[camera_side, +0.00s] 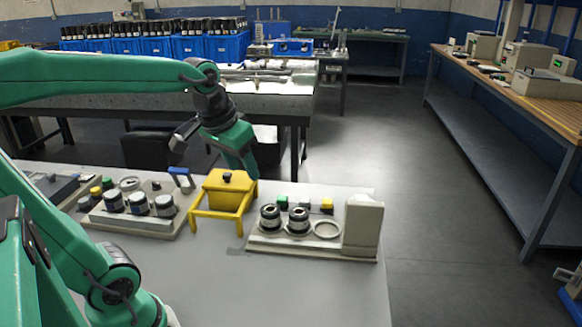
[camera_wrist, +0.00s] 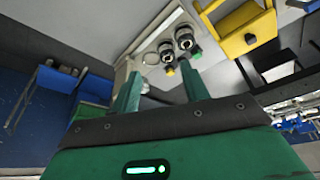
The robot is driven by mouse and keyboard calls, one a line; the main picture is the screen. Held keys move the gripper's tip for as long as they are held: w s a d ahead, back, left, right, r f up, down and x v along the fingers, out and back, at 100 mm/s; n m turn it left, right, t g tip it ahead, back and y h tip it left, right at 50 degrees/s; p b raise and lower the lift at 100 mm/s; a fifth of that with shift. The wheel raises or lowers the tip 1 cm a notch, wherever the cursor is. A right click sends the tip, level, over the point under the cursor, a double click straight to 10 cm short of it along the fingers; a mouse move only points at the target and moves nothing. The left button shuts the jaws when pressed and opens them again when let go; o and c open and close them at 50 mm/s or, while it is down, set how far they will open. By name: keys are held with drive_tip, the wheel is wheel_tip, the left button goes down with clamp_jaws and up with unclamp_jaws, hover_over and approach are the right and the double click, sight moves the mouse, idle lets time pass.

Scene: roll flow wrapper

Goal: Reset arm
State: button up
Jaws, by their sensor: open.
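My green arm reaches in from the left of the side view. My gripper (camera_side: 246,168) hangs tilted downward above the back of the work table, just behind and right of the yellow box-like stand (camera_side: 225,190). In the wrist view my gripper (camera_wrist: 160,80) shows two green fingers spread apart, with nothing between them. A pale station (camera_side: 300,245) on the table holds two dark round rolls (camera_side: 284,219) and an empty ring (camera_side: 327,229). The rolls also show in the wrist view (camera_wrist: 175,44), beyond the fingertips.
A second pale tray (camera_side: 135,222) with several round jars stands left of the yellow stand. Small green and yellow blocks (camera_side: 326,204) sit behind the rolls. The table front (camera_side: 250,290) is clear. A grey bench (camera_side: 285,98) stands behind.

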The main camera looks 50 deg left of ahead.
drive_tip(key=s+d+f+m+t, duration=0.1)
drive_tip(key=s+d+f+m, duration=0.1)
drive_tip(key=s+d, duration=0.4)
drive_tip(key=shift+s+f+m+t+h, duration=0.3)
drive_tip(key=shift+s+h, duration=0.1)
idle(0.7)
